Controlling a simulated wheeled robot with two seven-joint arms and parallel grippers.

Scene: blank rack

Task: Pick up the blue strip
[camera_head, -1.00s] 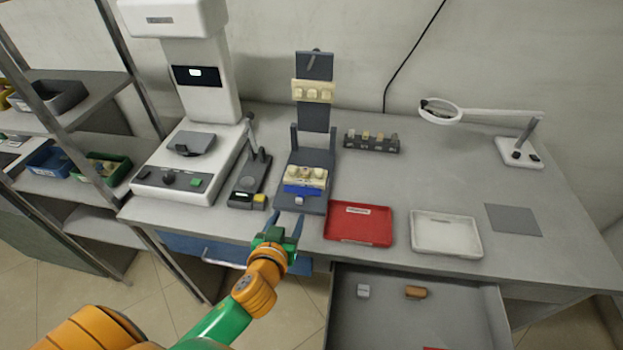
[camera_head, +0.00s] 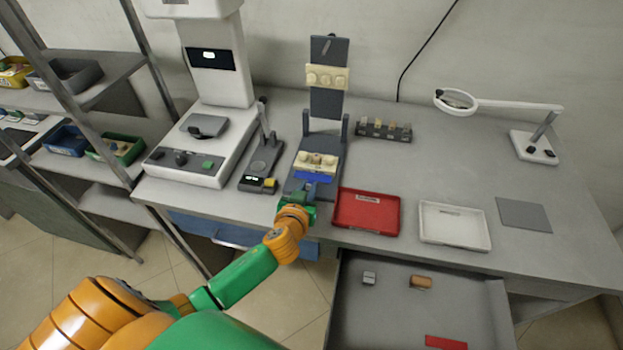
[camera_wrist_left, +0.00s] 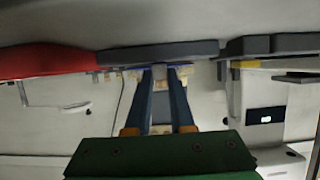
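The blue strip (camera_head: 313,177) lies across the lower front of the dark grey stand (camera_head: 299,189), just below a cream block with round knobs (camera_head: 316,162). My left gripper (camera_head: 304,194) is at the stand's front edge, just in front of the strip; its fingers are mostly hidden in the head view. In the left wrist view, the two fingers (camera_wrist_left: 161,80) are apart, with a small grey tab (camera_wrist_left: 158,76) between their tips. I cannot tell whether they touch it. Only a thin blue edge of the strip shows there. My right gripper is not in view.
A red tray (camera_head: 366,230) and a white tray (camera_head: 453,243) stand right of the stand. A small lever device (camera_head: 262,160) and a white machine (camera_head: 190,165) stand to its left. An open drawer (camera_head: 385,315) is below the bench front. The bench's right part is clear around a grey mat (camera_head: 523,214).

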